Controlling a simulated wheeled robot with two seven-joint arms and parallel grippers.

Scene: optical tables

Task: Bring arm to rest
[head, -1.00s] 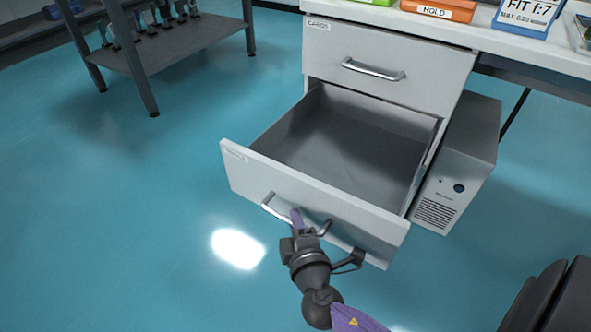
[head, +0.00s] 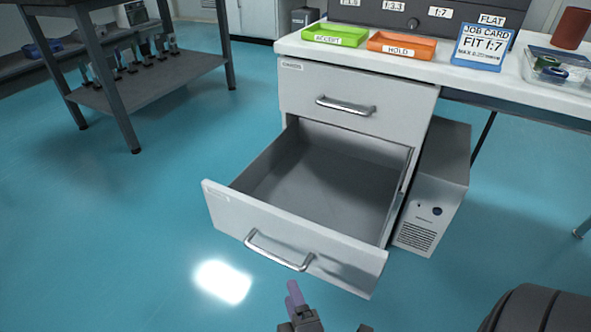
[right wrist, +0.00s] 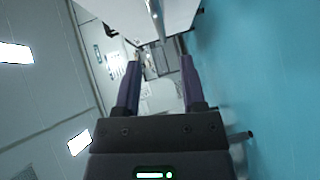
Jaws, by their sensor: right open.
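My right gripper (head: 295,292) is at the bottom middle of the head view, in front of the open lower drawer (head: 290,232) and apart from its handle (head: 278,254). In the right wrist view its two purple fingers (right wrist: 158,82) stand apart with nothing between them. The lower drawer is pulled well out, and the part of its inside that shows is empty. My left gripper is in neither view.
The upper drawer (head: 352,98) is shut. A green tray (head: 336,36), an orange tray (head: 402,46) and a job card (head: 481,48) stand on the bench top. A grey box (head: 435,190) stands right of the drawers. A dark rack (head: 150,78) is at left. Open floor lies between.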

